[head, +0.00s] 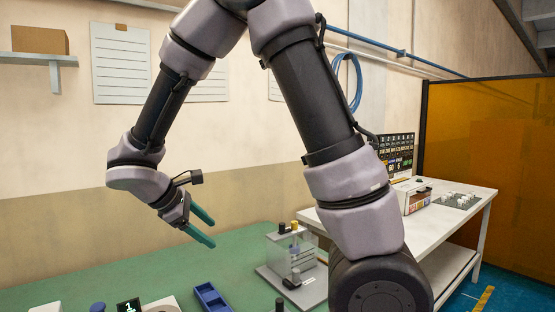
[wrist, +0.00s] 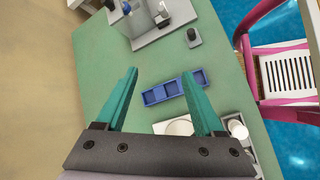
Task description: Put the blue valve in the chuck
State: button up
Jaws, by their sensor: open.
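My gripper (head: 212,231) has two teal fingers, spread apart and empty, above the green table (head: 130,270). In the wrist view my gripper (wrist: 160,73) has bare air between its fingertips, with a blue compartment tray (wrist: 163,93) below and beyond them. A grey stand with a clear guard (head: 315,292) is right of my gripper; it also shows at the top of the wrist view (wrist: 170,35). A small blue part (wrist: 126,8) shows at this stand, too small to identify surely as the valve. I cannot clearly make out the chuck.
A dark blue round-topped object (head: 97,307) is cut off at the bottom edge, beside a small display (head: 129,306). A small dark part on a grey base (wrist: 193,38) stands alone on the table. A pink-framed chair (wrist: 285,70) is beyond the table edge.

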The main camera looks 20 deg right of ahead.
jog(key=s+d+r+m+t+y, duration=0.2)
jog(key=s+d+r+m+y, duration=0.3)
jog(key=d+r+m, duration=0.2)
jog(key=s+d+r+m+t+y, duration=0.2)
jog(key=s+d+r+m+y, duration=0.2)
jog(key=d+r+m, duration=0.3)
notch_tip(320, 180, up, 4)
jog(key=s+m, duration=0.1)
jog(key=m, duration=0.3)
jog(key=shift+s+d+m+y, duration=0.15)
jog(key=shift+d+m+y, duration=0.05)
jog(key=shift+m+y, duration=0.2)
